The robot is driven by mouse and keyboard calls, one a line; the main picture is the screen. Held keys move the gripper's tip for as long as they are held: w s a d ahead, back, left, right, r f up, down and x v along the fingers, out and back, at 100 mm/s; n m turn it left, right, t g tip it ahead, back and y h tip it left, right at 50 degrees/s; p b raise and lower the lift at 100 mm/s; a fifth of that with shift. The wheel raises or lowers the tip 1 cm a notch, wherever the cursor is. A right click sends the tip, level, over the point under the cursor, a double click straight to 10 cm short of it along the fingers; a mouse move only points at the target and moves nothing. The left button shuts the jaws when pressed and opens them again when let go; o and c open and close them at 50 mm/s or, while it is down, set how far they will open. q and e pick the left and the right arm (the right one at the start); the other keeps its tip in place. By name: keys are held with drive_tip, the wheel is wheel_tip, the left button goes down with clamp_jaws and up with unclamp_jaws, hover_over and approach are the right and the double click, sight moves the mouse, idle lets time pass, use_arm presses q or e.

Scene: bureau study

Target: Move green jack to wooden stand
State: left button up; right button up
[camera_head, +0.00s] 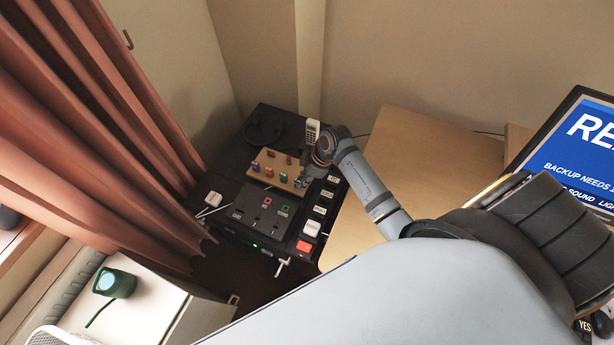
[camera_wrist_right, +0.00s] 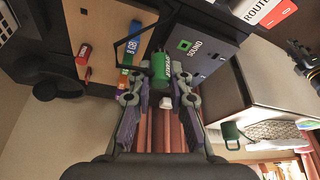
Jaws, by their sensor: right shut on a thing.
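The green jack (camera_wrist_right: 161,66) is a small green cylinder with lettering on it, held between the fingertips of my right gripper (camera_wrist_right: 160,88) in the right wrist view. The wooden stand (camera_wrist_right: 103,33) is a light wooden board beside the held jack; a red jack (camera_wrist_right: 84,52) and other coloured ones stand in it. In the head view the wooden stand (camera_head: 264,157) lies on the dark console, and my right gripper (camera_head: 304,180) is at its right end. The green jack cannot be made out clearly there. My left gripper is not in view.
The black console (camera_head: 226,222) carries a socket panel (camera_head: 263,212), a white handset (camera_head: 312,131) and a row of white keys. A wooden desk (camera_head: 425,150) adjoins it on the right. A pink curtain (camera_head: 90,110) hangs at left. A green mug (camera_head: 115,282) sits on the white cabinet.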

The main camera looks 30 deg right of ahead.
drive_tip(key=w+d+m+t+h+p, duration=0.1)
drive_tip(key=w+d+m, duration=0.3)
drive_tip(key=w+d, duration=0.45)
drive_tip(key=b+x, duration=0.3)
drive_tip(key=x, duration=0.1)
drive_tip(key=b+x, duration=0.2)
drive_tip(key=shift+s+a+f+b, duration=0.25)
drive_tip(key=shift+a+f+b, duration=0.05)
drive_tip(key=shift+r, duration=0.1)
drive_tip(key=shift+f+b, duration=0.7)
drive_tip(key=shift+f, duration=0.65)
idle(1.2)
drive_tip(key=o, duration=0.9)
drive_tip(key=shift+r, duration=0.15)
